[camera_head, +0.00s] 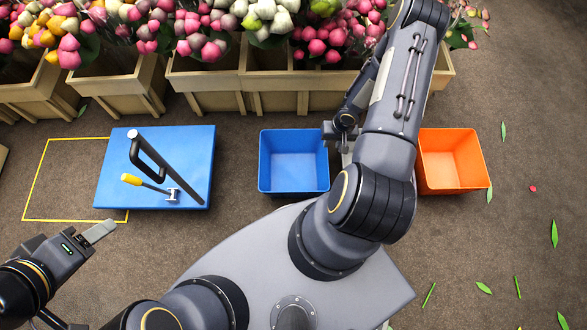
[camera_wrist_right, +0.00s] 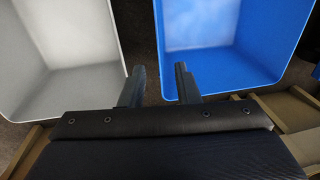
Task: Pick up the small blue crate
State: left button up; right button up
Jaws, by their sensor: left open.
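The small blue crate (camera_head: 293,172) stands empty on the floor in the middle of the head view. It also shows on the right of the right wrist view (camera_wrist_right: 228,72). My right gripper (camera_wrist_right: 159,72) is open and points down at the crate's side wall, with that wall's rim between the fingers in the picture. I cannot tell whether either finger touches it. In the head view my right arm hides part of the area right of the crate. My left gripper (camera_head: 100,232) is open and empty at the lower left, far from the crate.
A grey crate (camera_wrist_right: 78,88) stands beside the blue one, mostly hidden by my arm in the head view. An orange crate (camera_head: 452,165) is further right. A blue platform (camera_head: 120,185) with a black handle is left. Wooden planters (camera_head: 215,88) of tulips line the back.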

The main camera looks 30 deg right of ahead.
aim_at(326, 159)
jog(key=f, duration=0.1)
jog(key=a+f+b, duration=0.1)
jog(key=f, duration=0.1)
jog(key=f+b, duration=0.1)
jog(key=f, duration=0.1)
jog(key=shift+s+a+f, duration=0.15)
jog(key=shift+s+f, duration=0.05)
jog(key=shift+s, duration=0.2)
jog(key=f+b, duration=0.2)
jog(key=f, duration=0.1)
jog(key=f+b, duration=0.1)
jog(key=f, duration=0.1)
jog(key=shift+w+a+f, duration=0.1)
jog(key=shift+a, duration=0.2)
grip_shut()
dwell(0.6)
